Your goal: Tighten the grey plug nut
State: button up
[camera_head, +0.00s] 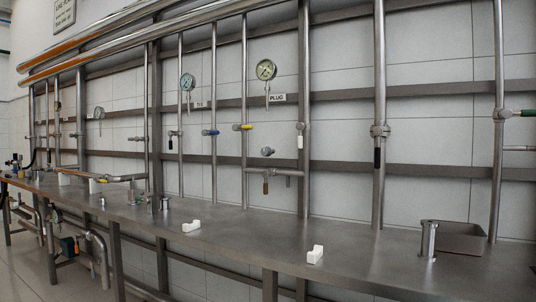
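A small grey round fitting (267,152) sits in front of the wall below the PLUG label (277,98). It looks like the grey plug nut, but it is too small to tell how far it is screwed on. A round gauge (266,70) with a pale face is above the label. A yellow-handled valve (243,127) is on the vertical pipe to the left of the fitting. A short pipe with a brown-handled valve (265,187) is below it. My gripper is not in view.
A long steel bench (330,262) runs below the pipes. On it are white blocks (191,226) (315,255), an upright metal cylinder (428,242) and a grey bin (462,238) at right. The bench middle is largely clear. Vertical pipes (304,120) flank the fitting.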

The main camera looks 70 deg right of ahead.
aim_at(266, 151)
jog(key=k, duration=0.85)
jog(key=z, duration=1.5)
jog(key=i, duration=0.15)
jog(key=u, duration=0.1)
